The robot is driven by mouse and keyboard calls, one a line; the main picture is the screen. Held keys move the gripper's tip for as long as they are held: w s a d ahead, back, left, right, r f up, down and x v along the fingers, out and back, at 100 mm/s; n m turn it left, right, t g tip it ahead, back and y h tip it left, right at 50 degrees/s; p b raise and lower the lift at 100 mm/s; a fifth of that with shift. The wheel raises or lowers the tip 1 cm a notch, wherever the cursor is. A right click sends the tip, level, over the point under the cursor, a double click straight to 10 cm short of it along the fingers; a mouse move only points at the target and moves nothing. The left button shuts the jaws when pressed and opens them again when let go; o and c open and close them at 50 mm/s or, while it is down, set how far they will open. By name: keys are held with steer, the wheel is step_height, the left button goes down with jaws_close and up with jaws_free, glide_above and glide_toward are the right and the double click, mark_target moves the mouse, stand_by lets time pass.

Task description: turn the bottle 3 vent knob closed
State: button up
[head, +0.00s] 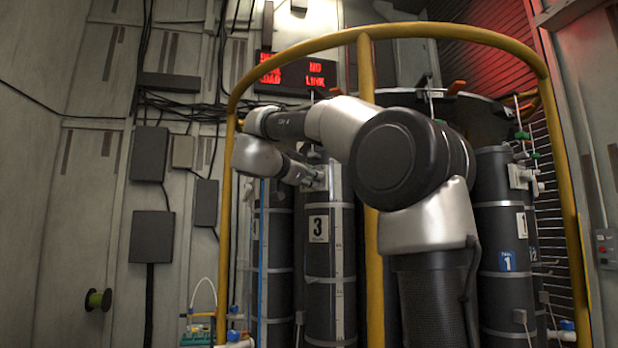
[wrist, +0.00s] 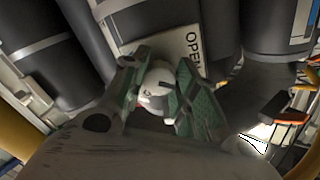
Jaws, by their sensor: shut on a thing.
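Bottle 3 (head: 317,270) is a dark cylinder with pale bands and a white label bearing a 3, standing behind the yellow rail. My gripper (head: 318,180) is at the upper part of this bottle in the head view, where its fingers are small and partly hidden by my arm. In the wrist view my gripper (wrist: 160,90) has its green-padded fingers on either side of the white vent knob (wrist: 155,80) and is shut on it. A pale plate (wrist: 191,42) reading OPEN lies just behind the knob. The knob's far side is hidden.
A yellow rail (head: 366,70) arches in front of the bottles, with an upright close to my arm. Other dark bottles (head: 500,215) stand at the right. A red-lettered display (head: 292,73) and dark wall boxes (head: 151,236) are behind. An orange-ended part (wrist: 287,115) lies right of my gripper.

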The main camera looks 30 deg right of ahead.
steer(key=m, duration=1.1)
stand_by(0.6)
steer(key=o, duration=1)
steer(key=v, duration=1.2)
steer(key=shift+r, duration=0.1)
